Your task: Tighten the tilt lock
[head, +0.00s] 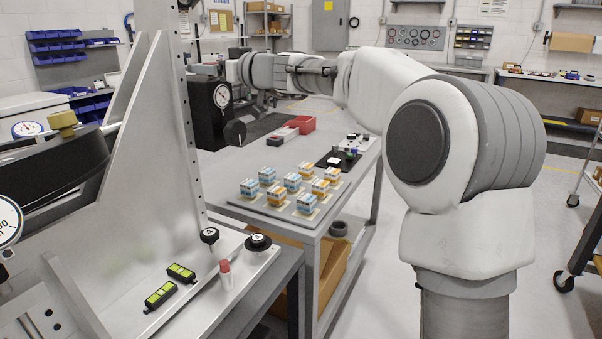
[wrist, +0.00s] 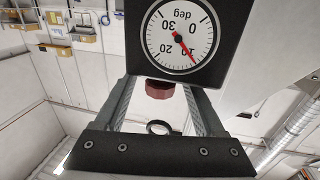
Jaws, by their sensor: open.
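A black box with a round white dial marked "deg" (wrist: 180,35) fills the top middle of the wrist view. The dial appears upside down and its red needle points close to the 10. Below the box a dark red knob (wrist: 158,90) shows between the fingers of my gripper (wrist: 160,92). The gripper is open, with one finger on each side of the knob; I cannot tell whether either touches it. The dial box also shows in the head view (head: 207,118), close to my arm's far end. My fingers are not clear there. I cannot tell which part is the tilt lock.
At left stands a metal fixture (head: 150,130) with a black drum and a brass-coloured knob (head: 62,119). Black knobs (head: 209,236) and green-black pieces (head: 160,294) lie on its base.

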